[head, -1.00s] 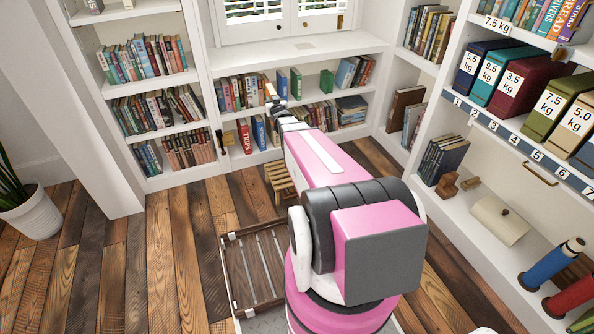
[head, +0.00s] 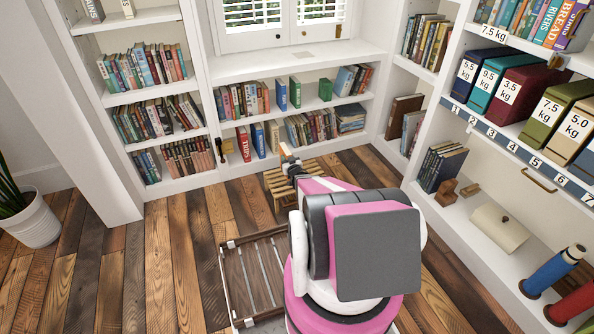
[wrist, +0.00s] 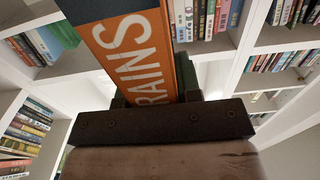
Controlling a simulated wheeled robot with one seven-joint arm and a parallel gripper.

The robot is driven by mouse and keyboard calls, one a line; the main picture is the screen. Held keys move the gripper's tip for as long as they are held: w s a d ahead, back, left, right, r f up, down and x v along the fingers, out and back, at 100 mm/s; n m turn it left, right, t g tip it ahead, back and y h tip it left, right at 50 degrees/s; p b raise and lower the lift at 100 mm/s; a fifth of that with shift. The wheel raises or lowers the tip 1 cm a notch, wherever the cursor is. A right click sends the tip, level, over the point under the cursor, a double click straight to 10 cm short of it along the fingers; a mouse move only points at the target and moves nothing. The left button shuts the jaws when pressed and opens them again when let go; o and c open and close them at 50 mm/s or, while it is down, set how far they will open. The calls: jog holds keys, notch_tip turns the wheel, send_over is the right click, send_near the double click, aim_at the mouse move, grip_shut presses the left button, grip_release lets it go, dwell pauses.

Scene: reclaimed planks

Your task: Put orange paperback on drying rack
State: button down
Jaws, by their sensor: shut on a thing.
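The orange paperback (wrist: 132,45), with large white letters reading "RAINS" on its spine, fills the upper middle of the wrist view. My gripper (wrist: 150,98) is shut on its lower end; the dark finger block hides that end. In the head view the gripper (head: 290,166) is small, in front of the low back shelves, with an orange tip of the book (head: 284,150) above it. A low slatted wooden stand (head: 310,172) on the floor lies behind the gripper in the picture and is partly hidden by my arm. It may be the drying rack; I cannot be sure.
A slatted wooden tray (head: 255,277) with pale corners lies at the lower middle, beside my arm's base. White bookcases (head: 160,98) line the back and the right (head: 470,130). A potted plant (head: 32,220) stands at left. The plank floor (head: 140,265) at left is clear.

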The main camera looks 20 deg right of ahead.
jog(key=w+d+f, duration=0.6)
jog(key=d+f, duration=0.2)
jog(key=f, duration=0.2)
jog(key=shift+f, duration=0.1)
dwell(0.3)
jog(key=c, duration=0.8)
grip_release()
jog(key=shift+a+r, duration=0.1)
jog(key=shift+r, duration=0.1)
